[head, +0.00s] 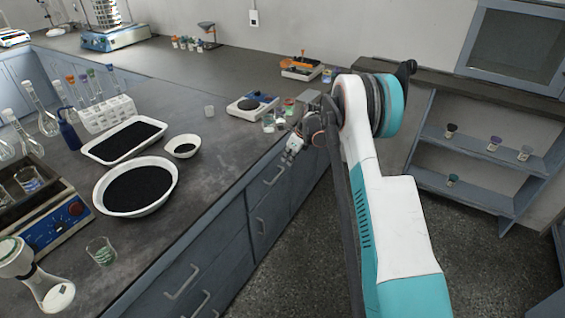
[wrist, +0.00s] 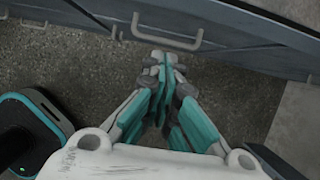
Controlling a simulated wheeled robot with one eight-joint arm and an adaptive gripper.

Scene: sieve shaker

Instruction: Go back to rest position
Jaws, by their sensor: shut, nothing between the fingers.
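My gripper (head: 290,157) hangs at the end of my arm, in front of the counter's edge and drawers in the head view. In the wrist view my gripper (wrist: 166,66) points down toward the dark floor, its teal-padded fingers together and empty. A drawer handle (wrist: 166,33) shows just beyond the fingertips in the wrist view. I cannot tell how close the fingers are to it. My white and teal arm reaches across the middle of the head view.
The counter (head: 222,165) bears a white tray (head: 97,153) and bowl (head: 108,204) of black material, a small scale (head: 241,107) and glassware. A shelf unit (head: 473,167) stands at right. The floor (head: 290,245) between is clear. A sieve shaker (head: 115,38) stands at the back left.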

